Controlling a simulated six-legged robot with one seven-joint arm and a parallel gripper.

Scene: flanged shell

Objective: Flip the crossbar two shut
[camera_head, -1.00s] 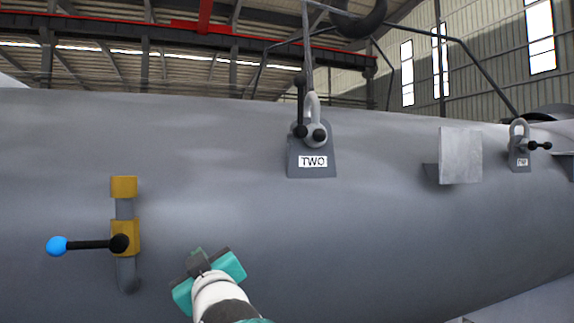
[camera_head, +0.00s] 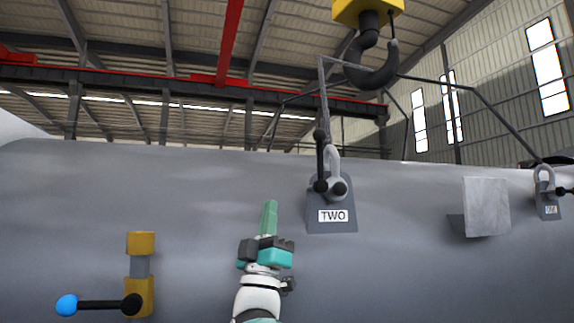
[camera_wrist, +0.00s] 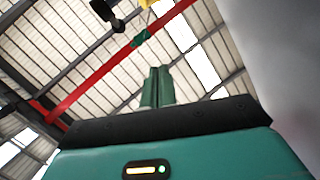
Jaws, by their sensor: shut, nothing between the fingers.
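The crossbar two (camera_head: 320,158) is a black bar with ball ends. It stands upright at the left side of the grey shackle (camera_head: 333,162) on the bracket labelled TWO (camera_head: 332,216). A second black ball sits low beside its base. My gripper (camera_head: 269,206) is left of this bracket and apart from it, in front of the grey shell, with its fingers pointing up. Its green fingers are together and empty; they also show in the wrist view (camera_wrist: 158,84), against the roof.
A yellow crane block with a dark hook (camera_head: 378,68) hangs above, with dark sling bars spreading down. A yellow latch with a blue-knobbed lever (camera_head: 100,305) is at lower left. A grey block (camera_head: 486,207) and another shackle bracket (camera_head: 547,208) are at right.

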